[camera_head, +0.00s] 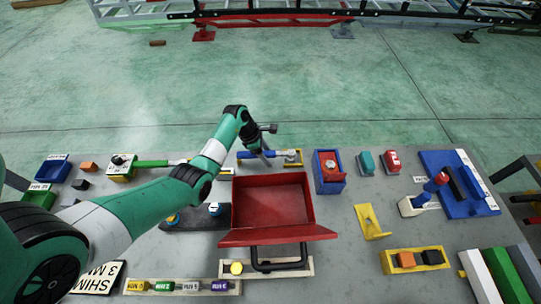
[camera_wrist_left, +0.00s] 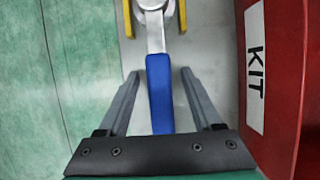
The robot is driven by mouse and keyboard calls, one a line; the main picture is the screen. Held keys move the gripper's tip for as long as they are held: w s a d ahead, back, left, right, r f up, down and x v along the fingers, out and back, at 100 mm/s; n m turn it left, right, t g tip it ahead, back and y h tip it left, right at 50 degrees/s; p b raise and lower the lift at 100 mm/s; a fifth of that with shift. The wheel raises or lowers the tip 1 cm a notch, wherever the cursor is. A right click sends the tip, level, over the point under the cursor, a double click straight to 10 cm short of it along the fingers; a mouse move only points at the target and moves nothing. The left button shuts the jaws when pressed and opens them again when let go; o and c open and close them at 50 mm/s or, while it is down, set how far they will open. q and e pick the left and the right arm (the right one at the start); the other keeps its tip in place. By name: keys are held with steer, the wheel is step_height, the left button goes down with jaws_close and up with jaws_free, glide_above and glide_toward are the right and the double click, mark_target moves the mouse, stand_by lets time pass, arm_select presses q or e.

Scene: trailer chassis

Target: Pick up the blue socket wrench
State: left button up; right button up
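The blue socket wrench (camera_head: 249,155) lies across the back of the table behind the red toolbox. Its metal end rests at a yellow holder (camera_head: 292,158). In the left wrist view its blue handle (camera_wrist_left: 160,95) runs up the middle, with the silver shaft (camera_wrist_left: 155,30) beyond it. My left gripper (camera_head: 266,157) is at the wrench from above. In the left wrist view the left gripper (camera_wrist_left: 160,74) is open, with one finger on each side of the blue handle and a visible gap on both sides. My right gripper is out of view.
The open red toolbox (camera_head: 270,203), its wall marked KIT (camera_wrist_left: 280,70), stands close beside the wrench. A blue box (camera_head: 328,178) is to the right. A green-handled tool (camera_head: 152,164) lies to the left. The table's back edge is just behind the wrench.

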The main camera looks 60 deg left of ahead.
mark_target(269, 152)
arm_select(q)
jaws_close()
steer(key=shift+r, duration=0.15)
steer(key=shift+r, duration=0.3)
step_height(269, 152, up, 2)
steer(key=shift+r+p, duration=0.25)
steer(key=shift+p, duration=0.55)
steer(key=s+d+r+p, duration=0.2)
steer(key=d+r, duration=0.3)
steer(key=d, duration=0.1)
steer(key=s+d+r+p, duration=0.2)
steer(key=d+r+p, duration=0.1)
steer(key=d, duration=0.4)
steer(key=shift+p+v, duration=0.3)
steer(key=shift+v, duration=0.6)
